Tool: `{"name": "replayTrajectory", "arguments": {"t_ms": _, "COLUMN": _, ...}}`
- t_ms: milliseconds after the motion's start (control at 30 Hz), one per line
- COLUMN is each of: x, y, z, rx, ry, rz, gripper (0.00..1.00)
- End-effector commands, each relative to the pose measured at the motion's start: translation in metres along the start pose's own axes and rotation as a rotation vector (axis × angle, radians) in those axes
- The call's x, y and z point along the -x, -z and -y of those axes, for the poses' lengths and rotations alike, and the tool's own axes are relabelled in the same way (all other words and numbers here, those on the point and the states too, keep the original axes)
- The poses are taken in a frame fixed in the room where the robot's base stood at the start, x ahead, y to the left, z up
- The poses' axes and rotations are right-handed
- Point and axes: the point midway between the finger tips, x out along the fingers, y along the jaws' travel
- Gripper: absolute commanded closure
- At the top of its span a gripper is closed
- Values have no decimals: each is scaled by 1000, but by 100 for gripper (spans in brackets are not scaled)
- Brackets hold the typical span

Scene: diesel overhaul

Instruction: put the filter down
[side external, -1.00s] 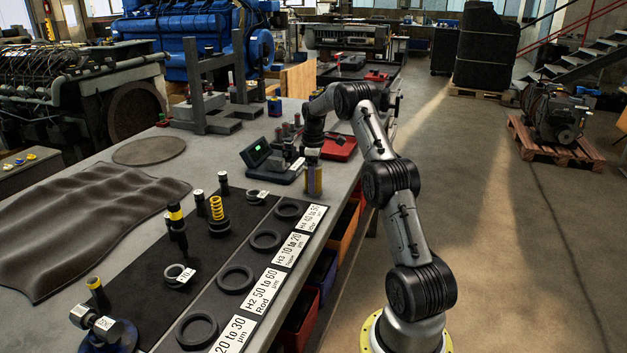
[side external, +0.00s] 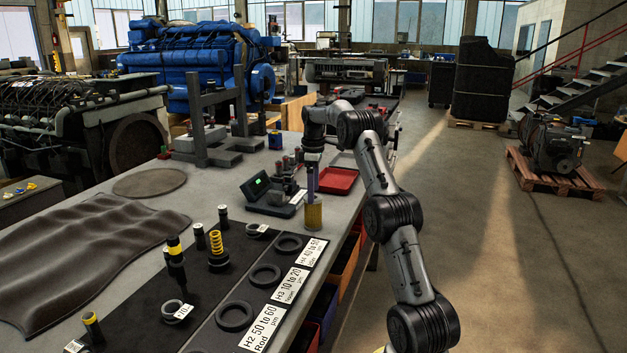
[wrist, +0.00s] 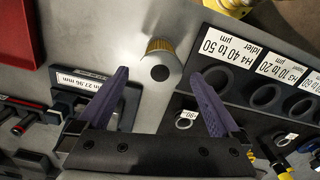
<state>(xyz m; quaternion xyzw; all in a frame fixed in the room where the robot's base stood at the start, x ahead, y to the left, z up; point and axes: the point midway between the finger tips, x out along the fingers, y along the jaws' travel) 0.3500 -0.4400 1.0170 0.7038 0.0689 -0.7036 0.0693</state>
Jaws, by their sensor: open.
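The filter is a yellow pleated cylinder (side external: 313,215) standing upright near the bench's right edge, beside the label strip. In the wrist view its grey end cap with a dark round hole and a bit of yellow side (wrist: 158,46) show beyond my fingertips. My gripper (side external: 311,192) points down directly above the filter. In the wrist view my gripper (wrist: 160,76) is open, its two purple-blue fingers spread wide with nothing between them. The fingers appear clear of the filter.
A dark board with rings (side external: 265,275) and white labels (side external: 291,284) lies alongside the filter. A digital gauge (side external: 258,186) and a red tray (side external: 338,180) stand behind it. A yellow spring (side external: 216,242) stands to the left. The bench's right edge is close.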

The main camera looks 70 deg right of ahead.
Motion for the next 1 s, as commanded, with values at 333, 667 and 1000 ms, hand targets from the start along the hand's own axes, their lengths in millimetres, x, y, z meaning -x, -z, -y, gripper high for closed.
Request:
{"name": "replayTrajectory", "arguments": {"t_ms": 333, "x": 39, "y": 4, "z": 6, "rx": 0, "ry": -6, "rz": -3, "gripper": 0}}
{"name": "replayTrajectory", "arguments": {"t_ms": 667, "x": 115, "y": 51, "z": 140, "rx": -37, "ry": -94, "rz": -84, "gripper": 0}}
{"name": "replayTrajectory", "arguments": {"t_ms": 1000, "x": 149, "y": 26, "z": 315, "rx": -99, "ry": -142, "rz": -246, "gripper": 0}}
